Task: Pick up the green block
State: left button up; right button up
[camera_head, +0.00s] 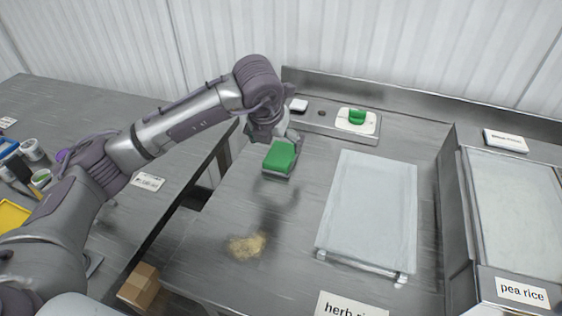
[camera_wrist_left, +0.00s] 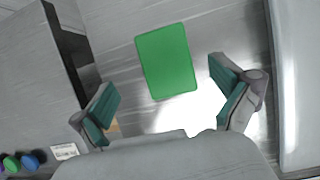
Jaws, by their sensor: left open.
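The green block (camera_head: 280,155) is flat-topped and rectangular, with a greyish lower side. It is over the left part of the steel counter in the head view. In the left wrist view the green block (camera_wrist_left: 167,62) shows whole, tilted slightly, just beyond the space between my fingers. My left gripper (camera_head: 271,133) is close behind the block in the head view, its fingers partly hidden. In the wrist view my left gripper (camera_wrist_left: 164,88) is open and empty, one teal-padded finger on each side. I cannot tell its exact height above the block. My right gripper is not in view.
A pale rectangular tray or lid (camera_head: 370,210) lies right of the block. A small pile of rice-like grains (camera_head: 246,246) lies in front. A pea rice bin (camera_head: 515,200) is at the right.

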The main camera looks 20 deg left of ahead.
aim_at(281, 154)
pick_arm(q)
jog(key=x, duration=0.1)
jog(key=b+x, duration=0.1)
jog(key=x, duration=0.1)
jog(key=b+x, duration=0.1)
jog(key=x, duration=0.1)
jog(key=shift+s+d+f, duration=0.1)
jog(key=shift+s+d, duration=0.1)
jog(key=shift+d, duration=0.15)
jog(key=shift+w, duration=0.1)
jog(key=shift+f+b, duration=0.2)
jog(key=shift+b, duration=0.15)
dwell(0.4)
jog(key=c, duration=1.3)
jog(key=shift+o, duration=0.2)
